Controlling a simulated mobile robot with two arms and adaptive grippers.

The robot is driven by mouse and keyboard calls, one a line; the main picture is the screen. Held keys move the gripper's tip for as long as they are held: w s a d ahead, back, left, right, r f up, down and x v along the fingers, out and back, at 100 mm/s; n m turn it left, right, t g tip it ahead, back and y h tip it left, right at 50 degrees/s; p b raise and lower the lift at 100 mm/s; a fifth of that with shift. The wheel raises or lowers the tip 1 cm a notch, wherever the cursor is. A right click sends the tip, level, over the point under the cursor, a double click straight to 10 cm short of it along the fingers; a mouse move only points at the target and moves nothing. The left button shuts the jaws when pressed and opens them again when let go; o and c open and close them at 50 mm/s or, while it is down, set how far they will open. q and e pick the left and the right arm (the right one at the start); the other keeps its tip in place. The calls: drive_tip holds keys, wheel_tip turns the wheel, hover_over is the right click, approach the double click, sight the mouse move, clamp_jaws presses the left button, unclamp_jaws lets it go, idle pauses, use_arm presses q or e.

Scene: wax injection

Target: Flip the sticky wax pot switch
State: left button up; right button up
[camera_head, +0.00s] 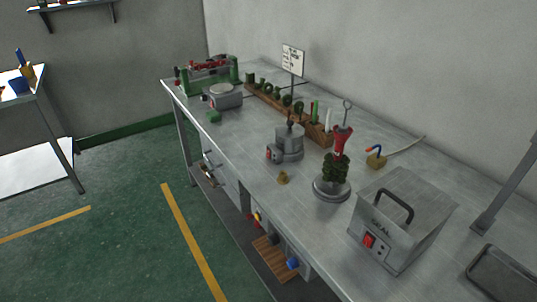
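A small grey pot (289,140) stands on the metal workbench near the middle of the view, with a thin dark upright thing in its top. A small box at its lower left side carries a red part (269,154) that looks like a switch. It is too small to tell which way it is set. I take this to be the sticky wax pot, but no label on it can be read. Neither of my grippers is in view.
A grey box with a black handle (402,225) and red switch stands at front right. A green tree on a round base (332,189) stands between it and the pot. A wooden rack (266,98) runs behind. A small brass piece (283,178) lies in front.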

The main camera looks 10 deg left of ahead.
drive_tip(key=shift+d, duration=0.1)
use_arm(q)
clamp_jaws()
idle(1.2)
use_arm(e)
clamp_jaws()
